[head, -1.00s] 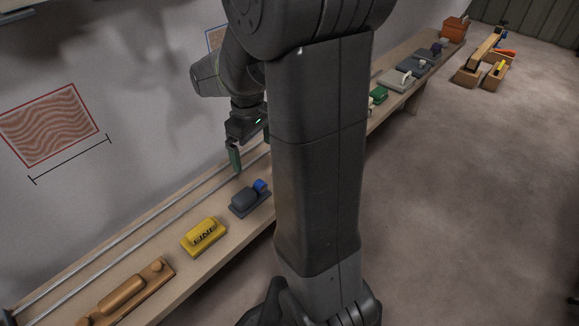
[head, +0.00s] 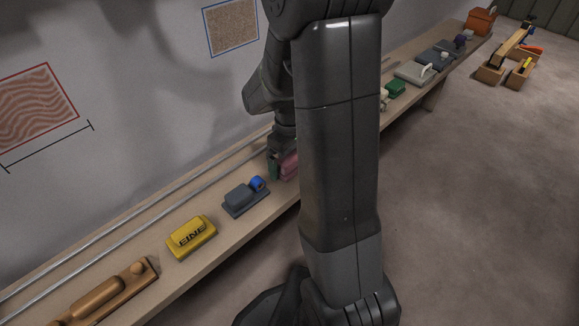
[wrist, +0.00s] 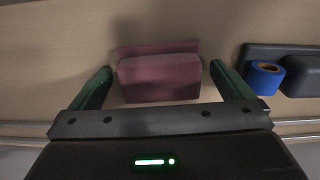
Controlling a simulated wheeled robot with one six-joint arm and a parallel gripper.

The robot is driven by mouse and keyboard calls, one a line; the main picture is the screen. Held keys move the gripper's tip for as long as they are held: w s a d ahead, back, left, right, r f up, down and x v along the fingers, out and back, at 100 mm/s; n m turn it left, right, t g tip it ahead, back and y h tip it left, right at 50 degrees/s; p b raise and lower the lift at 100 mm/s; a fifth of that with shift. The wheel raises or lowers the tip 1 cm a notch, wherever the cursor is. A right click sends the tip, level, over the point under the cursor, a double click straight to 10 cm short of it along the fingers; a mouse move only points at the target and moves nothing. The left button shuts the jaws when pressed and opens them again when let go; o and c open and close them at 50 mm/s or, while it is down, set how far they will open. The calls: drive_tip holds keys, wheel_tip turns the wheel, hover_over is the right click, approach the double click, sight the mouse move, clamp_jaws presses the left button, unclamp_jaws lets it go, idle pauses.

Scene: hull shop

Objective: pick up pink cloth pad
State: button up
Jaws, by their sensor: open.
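The pink cloth pad (wrist: 160,78) is a dusky pink block on a slightly wider base, lying on the wooden bench in the wrist view. My gripper (wrist: 162,85) is open, with one green finger on each side of the pad and a gap visible on both sides. In the head view the pad (head: 289,167) shows only in part, beside my gripper (head: 276,167); my arm hides the rest.
A dark grey block with a blue roll (head: 257,184) lies beside the pad on the bench (head: 140,232). A yellow block (head: 192,238) and a wooden tool (head: 105,295) lie nearer. Two metal rails run along the wall side. Several tools lie farther along.

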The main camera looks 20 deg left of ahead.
sight(289, 157)
drive_tip(key=shift+f, duration=0.4)
drive_tip(key=shift+r, duration=0.1)
drive_tip(key=c, duration=0.9)
wheel_tip(289, 157, up, 10)
drive_tip(key=p, duration=0.3)
drive_tip(key=shift+p, duration=0.3)
